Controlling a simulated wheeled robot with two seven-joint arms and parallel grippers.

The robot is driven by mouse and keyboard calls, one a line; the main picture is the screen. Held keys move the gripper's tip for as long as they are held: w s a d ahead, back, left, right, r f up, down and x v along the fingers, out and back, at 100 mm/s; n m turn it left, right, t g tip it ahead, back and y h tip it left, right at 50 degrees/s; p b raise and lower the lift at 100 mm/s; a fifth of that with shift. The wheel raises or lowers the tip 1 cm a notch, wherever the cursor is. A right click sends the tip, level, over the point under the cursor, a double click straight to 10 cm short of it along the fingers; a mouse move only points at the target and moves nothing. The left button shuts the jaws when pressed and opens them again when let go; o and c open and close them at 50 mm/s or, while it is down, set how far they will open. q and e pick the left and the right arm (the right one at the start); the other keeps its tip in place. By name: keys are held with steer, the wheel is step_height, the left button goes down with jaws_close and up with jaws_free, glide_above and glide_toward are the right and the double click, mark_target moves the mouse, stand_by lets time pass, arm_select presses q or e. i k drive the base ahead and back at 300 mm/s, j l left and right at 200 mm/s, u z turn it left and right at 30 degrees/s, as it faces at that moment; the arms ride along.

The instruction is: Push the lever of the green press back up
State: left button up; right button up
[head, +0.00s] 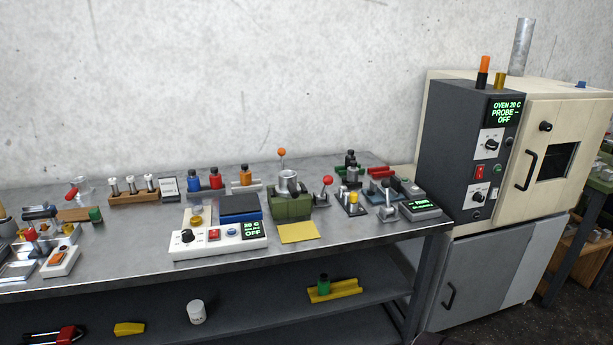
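The green press (291,207) stands on the metal bench right of centre, a squat green block with a grey metal cylinder on top. A thin upright rod with an orange ball knob (281,153) rises behind it. A short tilted lever with a red ball knob (328,180) stands just to its right. I cannot tell which of these two rods joins the press. Neither of my grippers is in view, and nothing touches the press.
A yellow sheet (298,232) lies in front of the press. A white hotplate unit reading OFF (220,240) and a dark blue block (240,207) are to its left. Small fixtures and a display box (420,208) crowd its right. A large oven (510,150) stands beyond the bench.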

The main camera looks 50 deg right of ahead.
mark_target(328, 179)
steer(key=z, duration=1.85)
